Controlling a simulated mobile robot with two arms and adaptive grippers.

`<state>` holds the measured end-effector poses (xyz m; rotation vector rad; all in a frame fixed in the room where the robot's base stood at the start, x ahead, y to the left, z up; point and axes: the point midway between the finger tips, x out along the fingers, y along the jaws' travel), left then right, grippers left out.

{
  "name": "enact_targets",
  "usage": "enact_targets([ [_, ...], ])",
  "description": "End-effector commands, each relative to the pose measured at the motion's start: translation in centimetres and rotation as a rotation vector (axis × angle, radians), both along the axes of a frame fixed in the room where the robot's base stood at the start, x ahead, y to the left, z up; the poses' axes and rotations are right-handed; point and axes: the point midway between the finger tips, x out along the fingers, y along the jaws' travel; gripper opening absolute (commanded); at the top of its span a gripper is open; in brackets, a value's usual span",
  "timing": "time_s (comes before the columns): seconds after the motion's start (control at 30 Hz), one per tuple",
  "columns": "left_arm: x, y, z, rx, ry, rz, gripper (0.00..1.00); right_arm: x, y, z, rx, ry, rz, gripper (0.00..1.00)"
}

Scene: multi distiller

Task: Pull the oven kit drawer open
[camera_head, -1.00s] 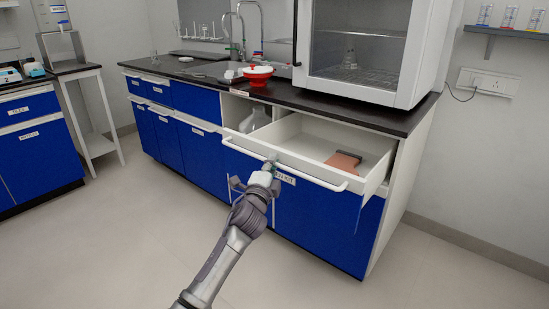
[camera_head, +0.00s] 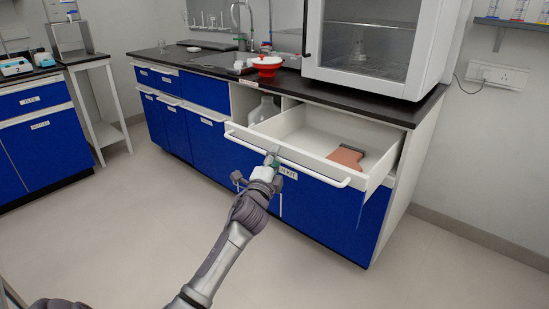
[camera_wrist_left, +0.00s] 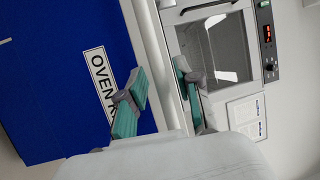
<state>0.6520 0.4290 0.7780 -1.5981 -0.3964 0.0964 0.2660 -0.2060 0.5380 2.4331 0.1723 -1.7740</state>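The oven kit drawer (camera_head: 300,172) is pulled well out of the blue and white cabinet, with its inside in view. Its long white handle bar (camera_head: 325,181) runs along the front. My left gripper (camera_head: 271,158) is at the left part of this bar. In the left wrist view its green-padded fingers (camera_wrist_left: 163,88) are spread to either side of the white bar (camera_wrist_left: 152,40), with the "OVEN K…" label (camera_wrist_left: 103,82) beside them, partly covered. Contact between pads and bar is unclear. My right gripper is out of view.
A reddish-brown item (camera_head: 345,156) lies in the drawer. The oven (camera_head: 365,45) stands on the dark counter (camera_head: 395,108) above. A red funnel-like item (camera_head: 267,64) is on the counter; a jug (camera_head: 263,109) sits in the open cubby. The floor in front is clear.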

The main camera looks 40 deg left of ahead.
Motion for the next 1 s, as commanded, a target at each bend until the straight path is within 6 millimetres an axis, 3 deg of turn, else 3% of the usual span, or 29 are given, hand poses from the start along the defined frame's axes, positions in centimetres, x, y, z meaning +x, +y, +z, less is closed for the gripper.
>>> enact_targets([
  [0.37, -0.5, -0.1, -0.1, 0.0, -0.001, 0.001, 0.38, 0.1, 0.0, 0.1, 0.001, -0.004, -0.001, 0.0],
  [0.8, -8.3, -2.7, -1.7, -0.002, 0.002, 0.001, 0.38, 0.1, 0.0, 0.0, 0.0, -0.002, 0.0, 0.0],
  [1.0, -10.7, -3.5, -2.1, 0.0, 0.001, 0.001, 0.38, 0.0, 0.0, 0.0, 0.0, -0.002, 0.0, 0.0],
])
